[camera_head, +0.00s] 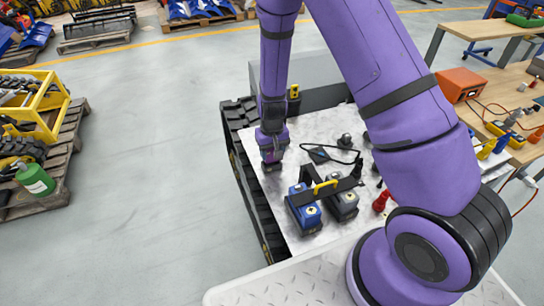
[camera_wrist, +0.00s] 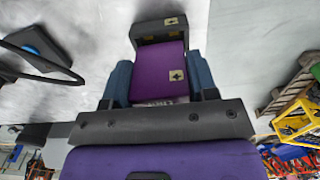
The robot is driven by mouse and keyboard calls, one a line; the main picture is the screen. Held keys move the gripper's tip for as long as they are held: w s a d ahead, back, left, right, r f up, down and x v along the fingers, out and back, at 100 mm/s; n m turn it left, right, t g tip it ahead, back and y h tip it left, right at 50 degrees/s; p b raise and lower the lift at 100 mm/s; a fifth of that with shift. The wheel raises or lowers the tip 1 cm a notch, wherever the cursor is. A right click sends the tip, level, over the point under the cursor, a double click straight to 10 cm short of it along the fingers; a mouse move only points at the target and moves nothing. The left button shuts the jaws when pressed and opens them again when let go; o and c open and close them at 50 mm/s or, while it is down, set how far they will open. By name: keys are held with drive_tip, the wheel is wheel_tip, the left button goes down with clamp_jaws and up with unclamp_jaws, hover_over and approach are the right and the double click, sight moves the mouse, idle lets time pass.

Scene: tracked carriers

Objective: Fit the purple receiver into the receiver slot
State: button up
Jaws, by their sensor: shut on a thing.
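The purple receiver (camera_wrist: 157,75), a flat block with a pale marked label, is between the blue fingers of my gripper (camera_wrist: 158,82), which is shut on it. The dark receiver slot (camera_wrist: 160,26), a frame with a similar label, lies just beyond the receiver's far end in the wrist view. The two labels are on the same side. I cannot tell whether the receiver's end is inside the frame or just short of it. In the head view my gripper (camera_head: 271,160) points down at the left edge of the carrier's metal deck (camera_head: 290,228); the receiver and slot are hardly distinguishable there.
On the deck are a blue battery (camera_head: 304,208), a grey battery (camera_head: 342,205) with a black strap, a dark plate (camera_head: 319,154) with a looped cable, and a red-handled item (camera_head: 381,202). A black track (camera_head: 242,160) runs along the left.

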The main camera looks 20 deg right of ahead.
wheel_tip(320, 180, down, 2)
drive_tip(key=shift+f, duration=0.15)
drive_tip(key=shift+c, duration=0.8)
drive_tip(key=shift+f, duration=0.15)
drive_tip(key=shift+c, duration=1)
drive_tip(key=o, duration=1.3)
drive_tip(key=shift+s, duration=0.15)
